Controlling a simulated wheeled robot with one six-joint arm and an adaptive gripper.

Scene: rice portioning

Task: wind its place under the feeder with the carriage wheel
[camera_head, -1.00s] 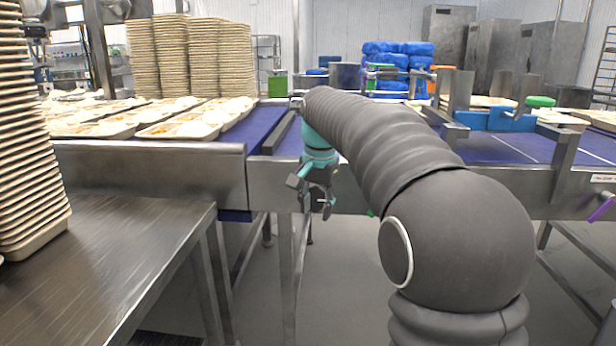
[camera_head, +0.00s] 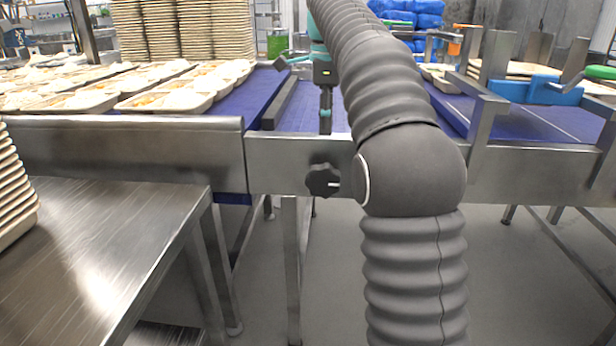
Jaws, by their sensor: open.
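A black lobed hand wheel (camera_head: 323,180) sits on the front side of the steel conveyor frame, just left of my arm's elbow. I take it for the carriage wheel. My gripper (camera_head: 326,128) hangs downward above it, over the blue belt (camera_head: 298,119), apart from the wheel. I see it nearly edge-on below my teal wrist, with nothing visible in it. The gap between its fingers is hard to make out. I cannot tell which part is the feeder; my arm covers part of the belt and frame behind it.
Filled trays (camera_head: 170,100) stand on the belt at left, with tall tray stacks behind. A steel table (camera_head: 110,250) holding a tray stack (camera_head: 14,195) is at front left. Steel brackets with a blue block (camera_head: 537,90) rise at right.

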